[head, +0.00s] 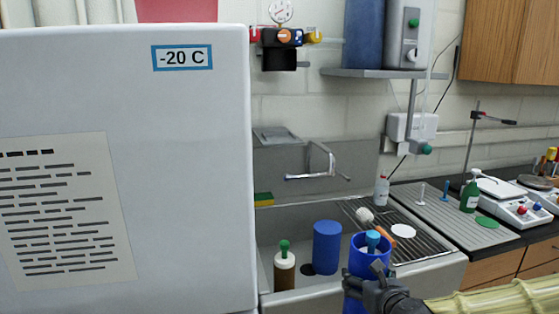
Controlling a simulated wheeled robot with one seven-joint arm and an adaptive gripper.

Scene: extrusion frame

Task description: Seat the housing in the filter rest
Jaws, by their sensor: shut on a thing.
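A blue open-topped cylinder (357,265), which looks like the housing, is at the lower middle right in the head view. My gripper (368,277) is shut on its near right side, and its fingers cover part of the wall. A light-blue knob on a white part (372,240) shows in the cylinder's mouth. A second blue cylinder (326,245) stands upright in the sink to the left, apart from my gripper. I cannot tell for sure which thing is the filter rest; the held cylinder's base is hidden by my gripper and the frame edge.
A brown-and-white bottle (284,272) and a dark disc (308,269) are in the sink (272,228). A draining rack (425,241) lies right of it. A tall white freezer (125,230) blocks the left. A faucet (320,165) juts from the sink's back.

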